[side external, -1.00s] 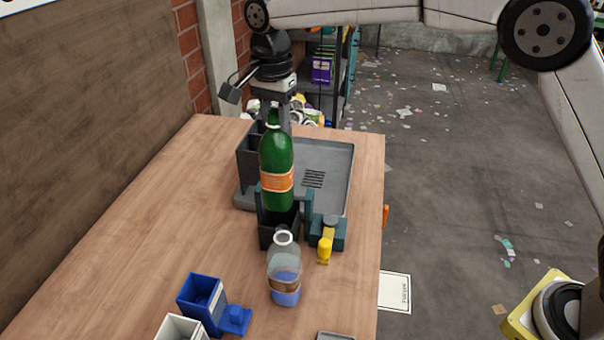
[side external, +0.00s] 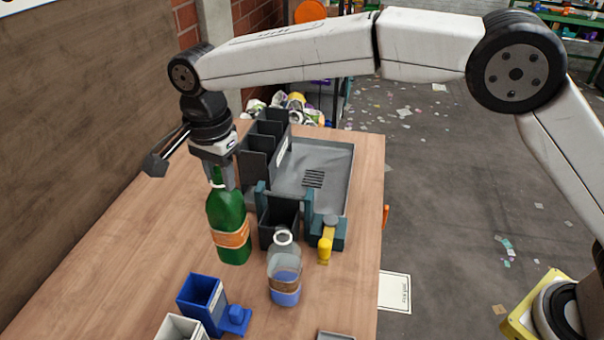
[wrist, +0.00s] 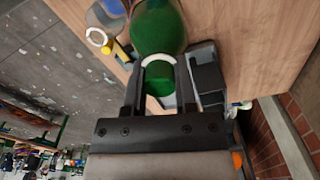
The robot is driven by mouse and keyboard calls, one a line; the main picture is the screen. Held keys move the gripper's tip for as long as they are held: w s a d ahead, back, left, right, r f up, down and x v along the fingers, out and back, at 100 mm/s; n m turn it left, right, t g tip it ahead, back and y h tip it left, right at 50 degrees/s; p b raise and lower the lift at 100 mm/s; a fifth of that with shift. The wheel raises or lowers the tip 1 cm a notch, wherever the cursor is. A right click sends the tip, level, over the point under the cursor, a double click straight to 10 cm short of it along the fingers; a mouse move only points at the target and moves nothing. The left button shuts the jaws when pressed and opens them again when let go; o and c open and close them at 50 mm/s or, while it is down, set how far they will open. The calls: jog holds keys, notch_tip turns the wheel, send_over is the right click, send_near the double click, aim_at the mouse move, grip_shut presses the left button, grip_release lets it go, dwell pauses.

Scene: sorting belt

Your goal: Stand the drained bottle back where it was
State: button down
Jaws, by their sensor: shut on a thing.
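A green bottle (side external: 229,213) with an orange label is upright at the left of the dark holder, over the wooden table. My gripper (side external: 221,178) is shut on its neck from above. In the wrist view the two fingers of my gripper (wrist: 159,78) sit on either side of the neck, with the green bottle (wrist: 158,28) beyond them. I cannot tell whether the bottle's base touches the table. The dark square holder (side external: 279,222) shows its open top and looks empty.
A grey tray (side external: 335,160) and dark compartments (side external: 258,150) lie behind. A blue box (side external: 203,300) is at the front. The table's left side is clear.

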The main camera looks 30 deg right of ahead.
aim_at(228, 219)
jog(key=shift+s+a+f, duration=0.1)
jog(key=shift+a, duration=0.1)
jog(key=shift+f, duration=5.1)
jog(key=shift+c, duration=2)
grip_release()
notch_tip(228, 219, up, 12)
jog(key=shift+s+a+r, duration=0.1)
jog(key=shift+r, duration=0.05)
